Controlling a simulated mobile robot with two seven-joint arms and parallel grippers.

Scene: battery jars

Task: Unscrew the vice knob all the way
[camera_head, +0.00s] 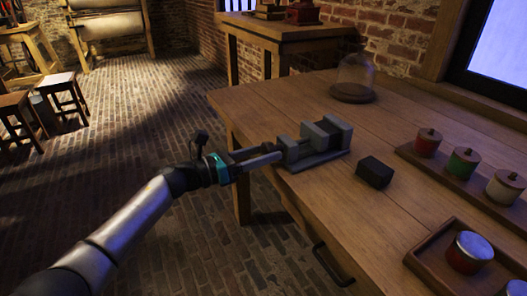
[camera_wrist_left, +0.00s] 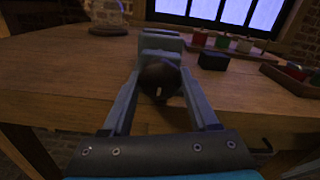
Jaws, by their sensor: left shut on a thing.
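The grey vice (camera_head: 326,137) sits near the left edge of the wooden table, with its screw end facing my left arm. My left gripper (camera_head: 279,150) reaches in from the left, level with that end. In the left wrist view the dark round vice knob (camera_wrist_left: 160,82) lies between the two fingers of my left gripper (camera_wrist_left: 161,76), which is shut on it. The grey vice body (camera_wrist_left: 160,43) shows behind the knob. In the head view the fingers mostly hide the knob. My right gripper is not in view.
A dark block (camera_head: 375,173) lies right of the vice. Lidded red (camera_head: 427,143), green (camera_head: 462,163) and white (camera_head: 505,187) jars stand on a wooden rack. A tray (camera_head: 425,258) holds more jars at the front right. A glass dome (camera_head: 355,75) stands at the back.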

